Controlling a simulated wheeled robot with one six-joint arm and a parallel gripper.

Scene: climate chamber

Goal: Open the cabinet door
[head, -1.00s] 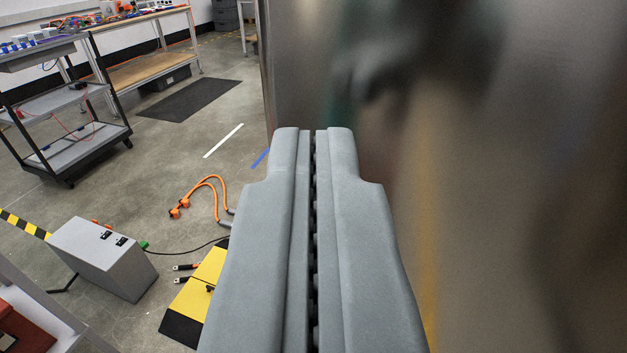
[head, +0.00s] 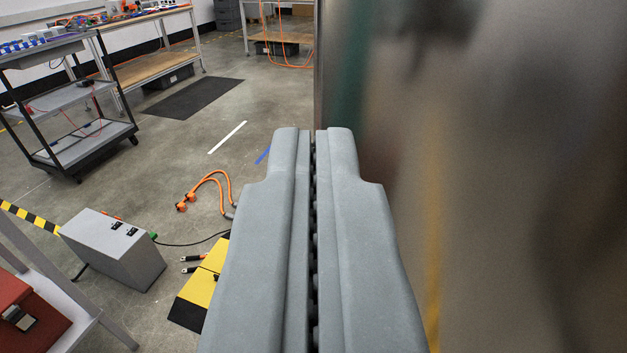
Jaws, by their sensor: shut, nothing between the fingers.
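A brushed-metal panel (head: 520,180), which looks like the cabinet door, fills the right half of the head view with blurred reflections in it. Its left edge runs upright near the middle of the view. I see no handle, and I cannot tell how far the door stands open. My gripper (head: 313,135) is shut and empty, pointing away from the camera. Its tips overlap the panel's left edge in the picture. I cannot tell whether they touch the panel.
Open floor lies to the left. A grey box (head: 115,250), orange cables (head: 208,185) and a yellow-black block (head: 203,290) are on the floor. A black cart (head: 75,110), a workbench (head: 150,65) and a floor mat (head: 193,99) are further back. A red case (head: 30,315) sits lower left.

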